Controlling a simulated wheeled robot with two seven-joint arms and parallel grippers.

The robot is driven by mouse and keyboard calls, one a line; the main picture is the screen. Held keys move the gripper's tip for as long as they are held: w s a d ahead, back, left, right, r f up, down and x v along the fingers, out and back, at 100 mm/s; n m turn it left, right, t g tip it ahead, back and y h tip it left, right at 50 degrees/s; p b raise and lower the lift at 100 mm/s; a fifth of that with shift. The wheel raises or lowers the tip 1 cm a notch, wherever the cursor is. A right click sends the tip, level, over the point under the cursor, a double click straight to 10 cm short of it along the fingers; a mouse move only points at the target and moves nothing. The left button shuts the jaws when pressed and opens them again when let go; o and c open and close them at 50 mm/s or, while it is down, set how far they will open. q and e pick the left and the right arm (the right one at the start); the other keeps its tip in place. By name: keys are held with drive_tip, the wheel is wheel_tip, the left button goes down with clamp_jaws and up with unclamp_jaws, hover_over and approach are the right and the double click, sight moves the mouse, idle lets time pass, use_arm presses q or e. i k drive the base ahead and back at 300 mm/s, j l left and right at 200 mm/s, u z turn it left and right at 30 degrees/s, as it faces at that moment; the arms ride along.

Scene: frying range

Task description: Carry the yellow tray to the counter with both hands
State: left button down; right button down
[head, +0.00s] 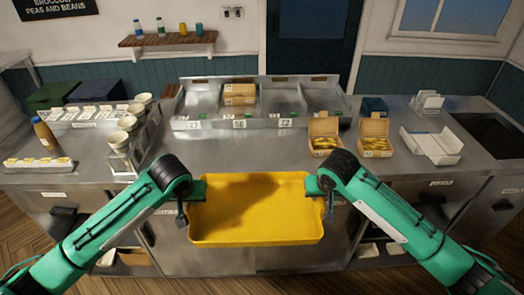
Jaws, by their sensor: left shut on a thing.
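The yellow tray (258,234) is empty and roughly level, in front of the counter (225,158). Its far edge overlaps the counter's front edge in the picture. I see no support under it other than my grippers. My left gripper (192,203) is shut on the tray's left side. My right gripper (322,203) is at the tray's right side, touching or very close to it. Its fingertips are partly hidden by the wrist, so I cannot tell how its jaws stand.
A metal bin unit (258,118) stands at the counter's back. Two open boxes of yellow food (324,143) (375,146) and a white open carton (432,146) are on the right. Cups, a bottle (46,135) and a small tray stand left. The counter's middle is clear.

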sight(253, 152)
drive_tip(key=i, duration=1)
